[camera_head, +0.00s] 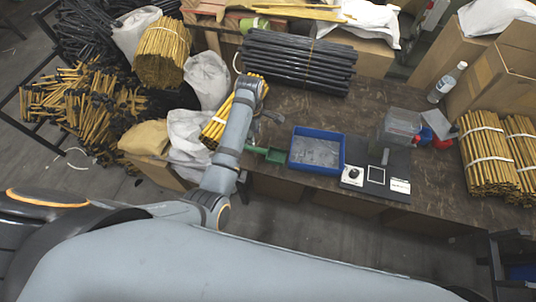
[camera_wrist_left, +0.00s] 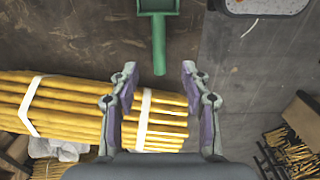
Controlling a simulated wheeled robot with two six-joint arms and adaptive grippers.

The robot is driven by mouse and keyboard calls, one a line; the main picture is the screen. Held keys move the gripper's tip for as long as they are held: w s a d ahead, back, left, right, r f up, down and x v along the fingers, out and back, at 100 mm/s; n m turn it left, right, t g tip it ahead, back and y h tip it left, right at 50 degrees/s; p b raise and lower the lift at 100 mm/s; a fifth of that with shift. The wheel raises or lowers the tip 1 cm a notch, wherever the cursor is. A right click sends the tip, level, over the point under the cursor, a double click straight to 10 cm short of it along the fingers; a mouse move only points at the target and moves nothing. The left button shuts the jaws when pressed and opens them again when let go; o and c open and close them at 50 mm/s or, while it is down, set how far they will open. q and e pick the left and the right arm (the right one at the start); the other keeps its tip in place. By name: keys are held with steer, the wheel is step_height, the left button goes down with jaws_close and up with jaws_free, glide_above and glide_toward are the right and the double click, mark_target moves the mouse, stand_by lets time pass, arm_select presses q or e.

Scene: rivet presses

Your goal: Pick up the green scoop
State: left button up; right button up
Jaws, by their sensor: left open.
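The green scoop (camera_head: 273,155) lies near the table's front edge, just left of the blue tray (camera_head: 316,134), with its handle pointing left. In the left wrist view the scoop (camera_wrist_left: 158,28) is at the top, its handle pointing down towards the space between my fingers. My left gripper (camera_wrist_left: 158,72) is open, with nothing between its fingertips. My right gripper is not in view.
A white-banded bundle of yellow rods (camera_wrist_left: 70,108) lies below and left of my left gripper. Black rods (camera_head: 298,62) lie at the back. A black board (camera_head: 376,177) and clear bin (camera_head: 402,123) are right of the tray.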

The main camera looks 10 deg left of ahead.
mark_target(258, 148)
arm_select(q)
steer(key=f, duration=1)
steer(key=shift+w+d+f, duration=0.1)
steer(key=shift+d+f, duration=0.15)
steer(key=shift+d, duration=0.15)
jaws_close()
